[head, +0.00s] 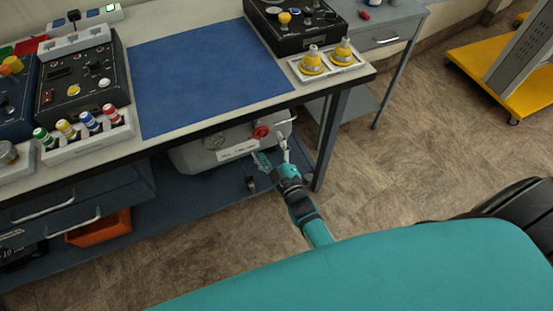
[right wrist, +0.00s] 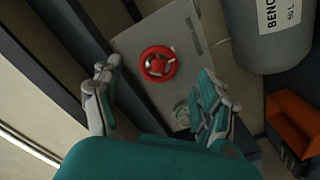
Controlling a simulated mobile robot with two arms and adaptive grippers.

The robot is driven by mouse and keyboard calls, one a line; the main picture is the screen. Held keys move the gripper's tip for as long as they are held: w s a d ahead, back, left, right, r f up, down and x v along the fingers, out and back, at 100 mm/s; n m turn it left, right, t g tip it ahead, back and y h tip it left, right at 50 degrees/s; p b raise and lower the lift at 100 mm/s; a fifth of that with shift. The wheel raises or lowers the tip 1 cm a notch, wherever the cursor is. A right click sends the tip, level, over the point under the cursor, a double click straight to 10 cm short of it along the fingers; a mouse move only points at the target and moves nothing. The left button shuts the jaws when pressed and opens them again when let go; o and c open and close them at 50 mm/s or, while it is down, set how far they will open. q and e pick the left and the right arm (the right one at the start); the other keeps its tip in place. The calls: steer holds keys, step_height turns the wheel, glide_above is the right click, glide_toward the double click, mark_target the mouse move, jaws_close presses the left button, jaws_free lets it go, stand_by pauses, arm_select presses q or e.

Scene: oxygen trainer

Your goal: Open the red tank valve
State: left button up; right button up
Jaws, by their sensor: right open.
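The red tank valve (head: 261,132) is a small round handwheel under the workbench, at the front of the grey tank (head: 190,157). In the right wrist view the red valve (right wrist: 158,64) is mounted on a grey panel (right wrist: 190,40), with a round gauge (right wrist: 181,114) below it. My right gripper (head: 270,149) is open and empty, just in front of and below the valve in the head view. In the right wrist view its fingers (right wrist: 159,76) stand apart on either side of the valve, with no visible contact. My left gripper is not in view.
The workbench edge (head: 215,117) overhangs the tank, and a bench leg (head: 330,140) stands right of my gripper. A blue lower shelf (head: 185,205) lies beneath. An orange bin (head: 98,230) sits at lower left.

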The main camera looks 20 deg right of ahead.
steer(key=s, duration=0.5)
steer(key=shift+s, duration=0.4)
steer(key=shift+d, duration=0.1)
steer(key=s+f+m+g, duration=0.1)
steer(key=s+f+g, duration=0.2)
steer(key=s+f, duration=0.35)
steer(key=s+f+m+g, duration=0.2)
steer(key=s+f+g, duration=0.15)
steer(key=f, duration=0.65)
steer(key=s+f+m+g, duration=0.1)
steer(key=s+f+g, duration=0.2)
steer(key=s+f, duration=0.45)
steer(key=s+d+f+m+g, duration=0.1)
steer(key=s+d+f+g, duration=0.1)
steer(key=s+f, duration=0.2)
steer(key=s+d+f+m+g, duration=0.1)
steer(key=s+f+g, duration=0.2)
steer(key=s, duration=0.7)
steer(key=s+d+f+m+g+p, duration=0.1)
steer(key=s+d+f+g, duration=0.1)
steer(key=s+f, duration=0.2)
steer(key=s, duration=0.3)
steer(key=shift+s+d+f+h, duration=0.3)
steer(key=shift+d+f, duration=0.05)
steer(key=shift+f, duration=0.05)
steer(key=shift+g, duration=0.25)
